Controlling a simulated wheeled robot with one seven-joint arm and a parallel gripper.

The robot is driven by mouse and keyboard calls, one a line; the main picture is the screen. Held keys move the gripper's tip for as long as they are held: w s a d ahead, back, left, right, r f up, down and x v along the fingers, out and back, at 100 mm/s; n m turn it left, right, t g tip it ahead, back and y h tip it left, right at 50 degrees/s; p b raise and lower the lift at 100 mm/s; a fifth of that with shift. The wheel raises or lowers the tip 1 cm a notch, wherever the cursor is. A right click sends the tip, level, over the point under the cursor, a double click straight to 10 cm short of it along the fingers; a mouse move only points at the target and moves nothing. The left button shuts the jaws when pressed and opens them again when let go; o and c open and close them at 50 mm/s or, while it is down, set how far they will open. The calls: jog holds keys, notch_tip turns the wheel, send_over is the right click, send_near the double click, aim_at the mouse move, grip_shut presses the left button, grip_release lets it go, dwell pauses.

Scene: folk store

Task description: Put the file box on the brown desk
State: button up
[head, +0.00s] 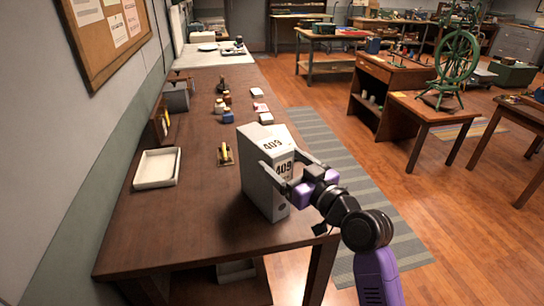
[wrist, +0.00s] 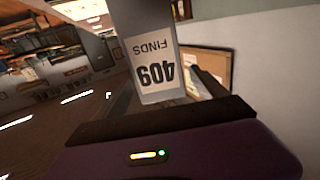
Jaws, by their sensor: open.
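The file box (head: 258,185) is a pale grey upright box marked 409. It stands on the brown desk (head: 205,235), near the desk's right edge. In the wrist view the box (wrist: 146,20) fills the upper middle, with its "409 FINDS" label upside down. My gripper (head: 287,166) is open at the box's labelled end, with one finger on each side of it. Whether either finger touches the box cannot be told. My arm comes in from the lower right, and the gripper hides part of the box's near side.
A white tray (head: 157,168) lies at the desk's left. A small yellow-handled tool (head: 225,154) and several small bottles and boxes stand farther back. A spinning wheel (head: 455,65) stands on a table at the right. The front left of the desk is clear.

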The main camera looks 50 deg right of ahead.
jog(key=b+v, duration=0.1)
jog(key=v, duration=0.4)
jog(key=shift+s, duration=0.15)
jog(key=s+a+f+m+g, duration=0.2)
jog(key=s+a+f, duration=0.9)
jog(key=a+f, duration=0.25)
jog(key=s+a+n+y, duration=0.2)
jog(key=s+a, duration=0.2)
jog(key=s, duration=0.4)
jog(key=s+a+n+y, duration=0.1)
jog(key=s+a, duration=0.3)
jog(key=s, duration=0.4)
jog(key=shift+n+g+y, duration=0.4)
jog(key=shift+n, duration=0.3)
